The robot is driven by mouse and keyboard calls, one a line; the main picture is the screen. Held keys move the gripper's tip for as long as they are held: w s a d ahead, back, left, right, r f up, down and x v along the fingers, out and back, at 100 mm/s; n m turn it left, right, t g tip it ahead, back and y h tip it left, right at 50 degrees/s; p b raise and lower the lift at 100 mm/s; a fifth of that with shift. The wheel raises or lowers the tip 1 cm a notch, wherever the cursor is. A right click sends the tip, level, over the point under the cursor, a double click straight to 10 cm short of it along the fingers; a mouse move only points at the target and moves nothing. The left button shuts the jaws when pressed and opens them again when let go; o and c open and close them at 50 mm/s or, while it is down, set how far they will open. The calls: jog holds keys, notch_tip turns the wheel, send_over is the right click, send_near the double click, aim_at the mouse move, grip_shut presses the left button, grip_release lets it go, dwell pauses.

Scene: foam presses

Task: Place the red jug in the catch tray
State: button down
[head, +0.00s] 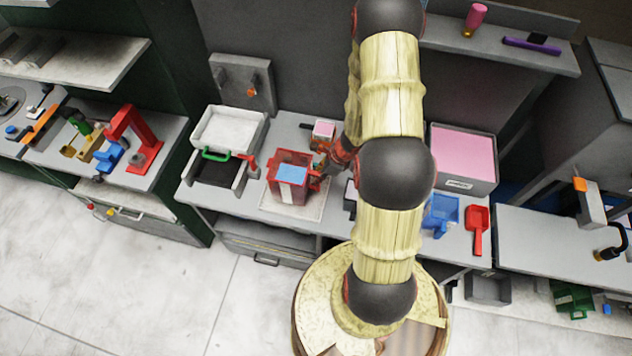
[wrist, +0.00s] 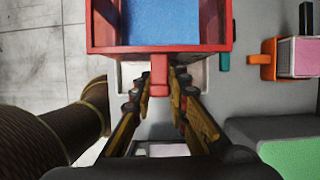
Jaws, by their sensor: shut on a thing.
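The red jug (head: 285,184) is an open square box with blue contents, upright, at the middle of the bench. A flat pale tray (head: 308,211), likely the catch tray, lies under it; I cannot tell whether the jug touches it. In the wrist view the jug (wrist: 219,38) fills the top, and its red handle (wrist: 160,76) points toward me between my fingers. My gripper (wrist: 160,88) is shut on that handle. In the head view my gripper (head: 328,167) is at the jug's right side, partly hidden by my arm. The jug hides much of the tray.
Left of the jug is a white-topped press (head: 229,129) with a green handle. Behind is a small orange-handled container with pink contents (head: 323,130). To the right are a large pink-filled bin (head: 463,158), a blue jug (head: 441,211) and a red scoop (head: 477,226).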

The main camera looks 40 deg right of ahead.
jog(key=shift+w+a+f, duration=0.1)
jog(key=shift+w+f, duration=0.05)
jog(key=shift+f, duration=0.1)
jog(key=shift+w+a+f, duration=0.1)
jog(key=shift+w+f, duration=0.05)
jog(key=shift+f, duration=1.55)
jog(key=shift+f, duration=0.1)
jog(key=c, duration=1.7)
grip_release()
jog(key=shift+c, duration=0.2)
